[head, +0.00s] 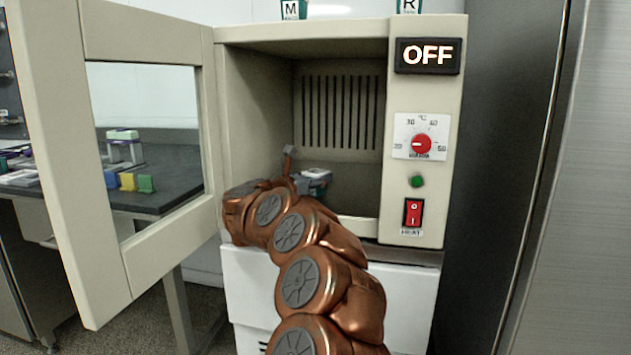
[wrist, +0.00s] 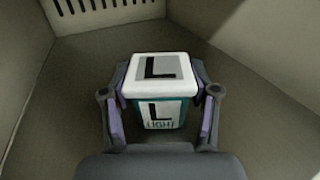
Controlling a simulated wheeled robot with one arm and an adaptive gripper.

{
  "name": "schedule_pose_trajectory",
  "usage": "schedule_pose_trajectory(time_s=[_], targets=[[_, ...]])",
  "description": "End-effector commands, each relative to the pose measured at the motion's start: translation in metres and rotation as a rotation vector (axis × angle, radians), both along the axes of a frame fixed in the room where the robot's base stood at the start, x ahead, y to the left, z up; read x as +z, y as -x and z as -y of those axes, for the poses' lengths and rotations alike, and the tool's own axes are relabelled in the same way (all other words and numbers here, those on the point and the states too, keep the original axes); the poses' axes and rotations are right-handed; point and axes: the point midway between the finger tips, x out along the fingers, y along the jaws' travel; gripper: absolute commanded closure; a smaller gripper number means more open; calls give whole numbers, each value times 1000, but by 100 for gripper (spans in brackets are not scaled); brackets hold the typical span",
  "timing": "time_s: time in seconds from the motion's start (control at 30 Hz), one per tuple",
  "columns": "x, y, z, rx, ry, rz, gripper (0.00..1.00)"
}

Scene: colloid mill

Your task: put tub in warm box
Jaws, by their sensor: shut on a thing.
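The warm box (head: 230,100) is a beige cabinet with its windowed door (head: 165,260) swung open to the left. Its display reads OFF. My arm reaches in through the opening, and my gripper (head: 303,180) is inside the chamber, low down. In the wrist view, my gripper (wrist: 160,105) is shut on the tub (wrist: 160,72), with a finger on each side. The tub is teal with a white lid, marked L and "LIGHT", and looks upright. The chamber floor (wrist: 255,75) lies beneath it; I cannot tell whether the tub touches it. In the head view the tub is mostly hidden.
Two tubs marked M (head: 291,10) and R (head: 408,6) stand on top of the box. The control panel has a red dial (head: 421,144), a green lamp (head: 417,181) and a red switch (head: 413,212). A dark bench (head: 175,200) shows through the door window. The chamber is clear around the tub.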

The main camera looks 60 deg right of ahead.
Motion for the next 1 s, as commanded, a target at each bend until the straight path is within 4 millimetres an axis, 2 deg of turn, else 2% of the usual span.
schedule_pose_trajectory(time_s=[0.37, 0.4, 0.6, 0.63, 1.0], targets=[[-4, 0, 0, 0, 1, 1, 82], [-4, 0, 0, 0, 1, 1, 38], [-3, 0, 0, 0, 1, 0, 17], [-3, 0, 0, 0, 1, 0, 15], [-1, 0, 0, -1, 1, 0, 15]])
